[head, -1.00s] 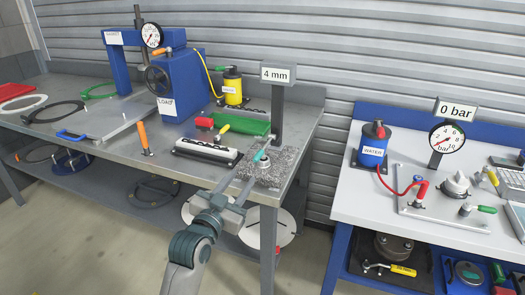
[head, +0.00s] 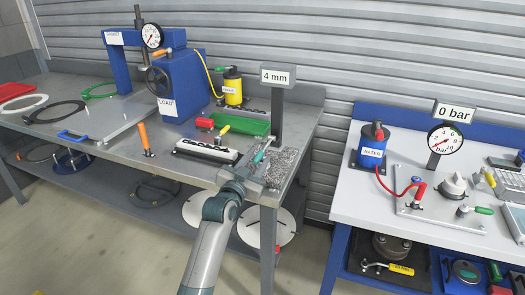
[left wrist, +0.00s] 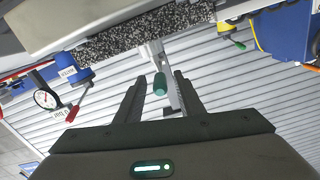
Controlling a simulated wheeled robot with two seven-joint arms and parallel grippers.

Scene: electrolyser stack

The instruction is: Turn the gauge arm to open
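The gauge arm is a small lever with a teal-green grip (head: 261,155) beside the post of the 4 mm sign, over the speckled granite block (head: 284,165). In the left wrist view the green grip (left wrist: 160,84) lies between the fingers of my left gripper (left wrist: 162,78). The fingers are apart, with a visible gap on each side of the grip. In the head view my left gripper (head: 254,169) is at the block's near left side and hides part of it. My right gripper is not in view.
The 4 mm sign (head: 277,77) stands on a dark post close behind the gauge arm. A black-and-white bar (head: 206,151) and a green block (head: 250,122) lie to the left. A white bench (head: 350,205) with a 0 bar gauge stands to the right.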

